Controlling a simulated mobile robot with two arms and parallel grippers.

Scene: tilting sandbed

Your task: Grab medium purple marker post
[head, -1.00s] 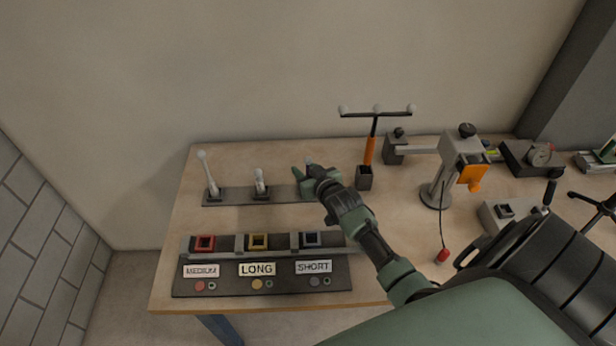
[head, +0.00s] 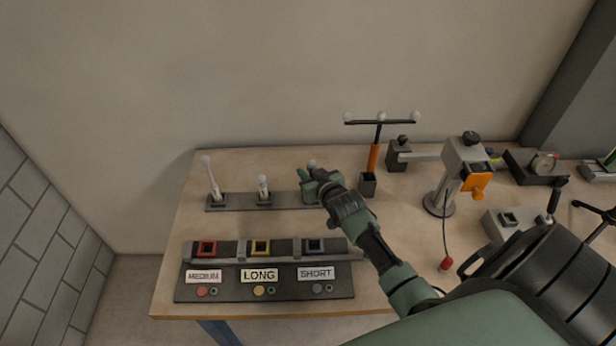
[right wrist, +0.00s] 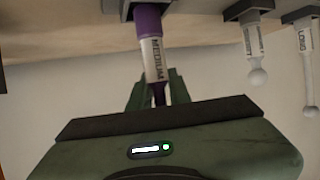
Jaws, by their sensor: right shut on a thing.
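The medium purple marker post (right wrist: 150,25) carries a white label reading MEDIUM in the right wrist view, where everything appears upside down. Its purple end meets the dark rack at the picture's top; I cannot tell whether it is fully seated. My right gripper (right wrist: 158,95) is shut on the post, with a green finger on each side. In the head view the right gripper (head: 314,182) is at the right end of the dark rack (head: 237,201) and hides most of the post. Only the post's pale ball tip (head: 311,163) shows above it. My left gripper is out of view.
Two pale posts stand in the rack, a taller one (head: 212,180) and a shorter one (head: 263,188). In front is a panel (head: 225,288) with red, yellow and dark sockets, labelled MEDIUM, LONG and SHORT. An orange-handled T-shaped tool (head: 373,158) stands close to the right.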

